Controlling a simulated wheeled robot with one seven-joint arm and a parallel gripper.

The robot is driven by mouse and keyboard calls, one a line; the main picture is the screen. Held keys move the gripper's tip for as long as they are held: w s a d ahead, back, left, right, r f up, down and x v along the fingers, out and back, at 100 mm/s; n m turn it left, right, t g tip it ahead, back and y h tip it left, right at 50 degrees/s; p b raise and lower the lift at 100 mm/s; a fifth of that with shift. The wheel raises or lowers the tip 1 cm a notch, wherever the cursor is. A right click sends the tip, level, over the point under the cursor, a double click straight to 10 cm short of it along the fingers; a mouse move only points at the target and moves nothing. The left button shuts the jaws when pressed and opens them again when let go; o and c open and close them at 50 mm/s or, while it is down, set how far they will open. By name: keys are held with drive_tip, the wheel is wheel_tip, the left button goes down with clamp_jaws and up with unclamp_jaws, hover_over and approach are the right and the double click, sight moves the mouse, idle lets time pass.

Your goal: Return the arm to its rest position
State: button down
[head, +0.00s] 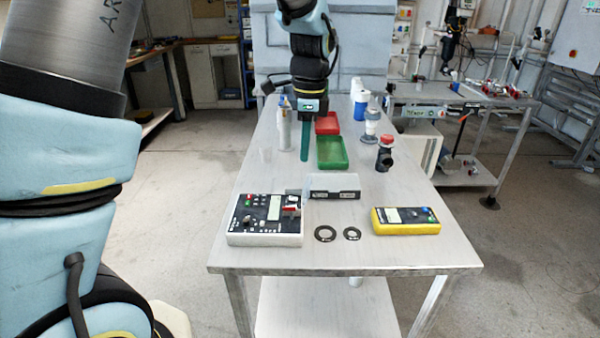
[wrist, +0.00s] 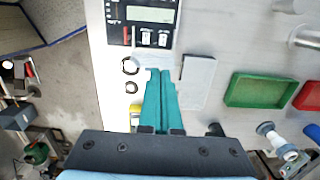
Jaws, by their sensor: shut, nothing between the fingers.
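My gripper (head: 305,150) hangs pointing down over the middle of the metal table (head: 345,258), above its surface, left of the green tray in the head view. In the wrist view its two teal fingers (wrist: 161,72) lie side by side, shut, with nothing held between them. The upper arm comes down from the top of the head view, and my large blue arm links fill the left side.
Green (head: 332,164) and red (head: 327,126) trays, a red-capped valve (head: 385,150) and bottles stand farther back.

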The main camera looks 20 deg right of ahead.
drive_tip(key=w+a+n, duration=0.3)
drive_tip(key=a+n, duration=0.6)
drive_tip(key=a, duration=0.6)
drive_tip(key=s+a+f+n, duration=0.1)
drive_tip(key=s+a+n, duration=0.2)
drive_tip(key=a+n, duration=0.3)
drive_tip(key=s+a+f+n+t, duration=0.1)
drive_tip(key=s+a+n, duration=0.1)
drive_tip(key=a+n, duration=0.5)
drive_tip(key=a, duration=0.5)
drive_tip(key=shift+s+f+h, duration=0.3)
drive_tip(key=shift+s+f, duration=0.1)
